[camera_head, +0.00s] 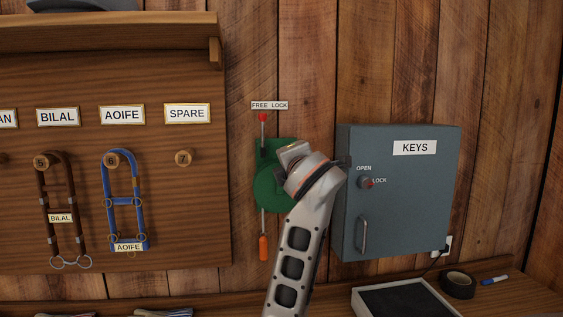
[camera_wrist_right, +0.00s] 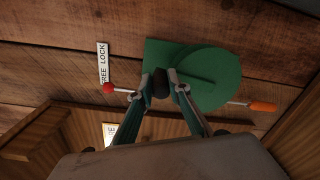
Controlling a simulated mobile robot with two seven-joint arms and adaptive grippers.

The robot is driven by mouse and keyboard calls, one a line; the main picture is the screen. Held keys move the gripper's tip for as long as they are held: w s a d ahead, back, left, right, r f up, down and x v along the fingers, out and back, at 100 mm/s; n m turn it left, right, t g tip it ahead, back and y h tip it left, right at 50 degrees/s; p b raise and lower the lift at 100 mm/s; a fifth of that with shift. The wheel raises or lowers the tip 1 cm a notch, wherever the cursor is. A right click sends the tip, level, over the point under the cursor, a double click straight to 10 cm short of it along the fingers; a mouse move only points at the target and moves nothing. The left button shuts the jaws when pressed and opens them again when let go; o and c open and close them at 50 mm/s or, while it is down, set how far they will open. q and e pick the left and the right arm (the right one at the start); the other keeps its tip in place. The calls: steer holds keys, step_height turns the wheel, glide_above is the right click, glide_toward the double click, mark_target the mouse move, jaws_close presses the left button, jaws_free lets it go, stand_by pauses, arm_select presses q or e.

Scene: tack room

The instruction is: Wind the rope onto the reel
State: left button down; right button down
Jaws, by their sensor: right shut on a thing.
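The green reel (camera_head: 271,190) is mounted on the plank wall, partly hidden behind my right wrist. It shows as a round green drum on a green plate in the right wrist view (camera_wrist_right: 208,85). A lever with a red knob (camera_head: 263,117) rises from it, under the left part of the FREE LOCK label (camera_head: 269,105). A short pale length, apparently rope, hangs below the reel to an orange end piece (camera_head: 263,247). My right gripper (camera_wrist_right: 160,84) is shut on a dark knob (camera_wrist_right: 160,77) in front of the reel. My left gripper is not in view.
A grey key cabinet (camera_head: 396,225) is close to the right of my right wrist. A tack board (camera_head: 200,225) with hanging bridles is to the left. Below are a counter (camera_head: 505,300), a dark-topped tray (camera_head: 366,304), black tape (camera_head: 458,285) and a marker (camera_head: 495,281).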

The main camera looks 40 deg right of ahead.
steer(key=shift+s+d+f, duration=0.1)
steer(key=shift+s+d, duration=0.2)
steer(key=shift+d, duration=0.2)
steer(key=c, duration=1.9)
jaws_free()
steer(key=shift+d, duration=0.1)
steer(key=v, duration=0.7)
steer(key=shift+a, duration=0.3)
steer(key=shift+s, duration=0.15)
